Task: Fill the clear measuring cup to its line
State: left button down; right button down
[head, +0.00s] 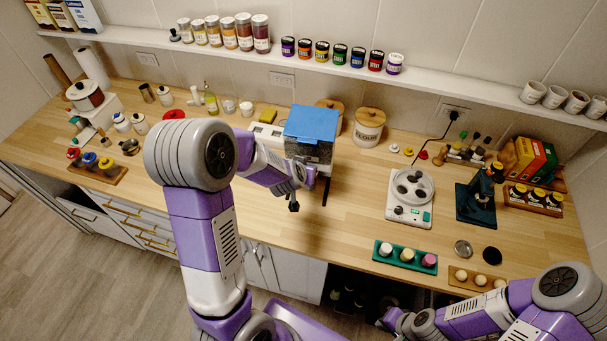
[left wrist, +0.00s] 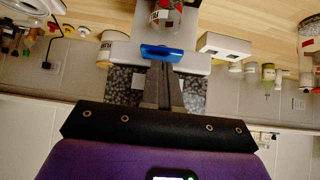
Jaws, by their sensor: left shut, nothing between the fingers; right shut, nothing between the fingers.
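A dispenser with a blue lid (head: 312,123) stands on the counter, partly behind my left wrist. In the left wrist view, which is upside down, its clear hopper (left wrist: 124,78) holds dark grains and a blue lever (left wrist: 160,52) crosses its front. A clear cup with red marks (left wrist: 165,20), apparently the measuring cup, is beyond the lever; its fill level is unclear. My left gripper (left wrist: 164,68) is shut and empty, its fingertips close to the lever; contact is unclear. My right gripper (head: 384,322) is shut and empty, low near the counter's front edge.
A flour canister (head: 369,128) stands right of the dispenser. A white scale (head: 410,196), a dark green stand (head: 478,198) and a green tray with jars (head: 404,258) are farther right. The counter between dispenser and scale is clear. A shelf (head: 340,62) runs above.

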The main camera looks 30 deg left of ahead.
pick_arm(q)
jog(key=shift+f, duration=0.4)
jog(key=shift+s+d+f+b, duration=0.1)
jog(key=shift+s+f+b, duration=0.05)
jog(key=shift+f+b, duration=0.45)
jog(key=shift+s+f+b, duration=0.15)
jog(key=shift+f+b, duration=0.35)
jog(key=shift+f, duration=0.25)
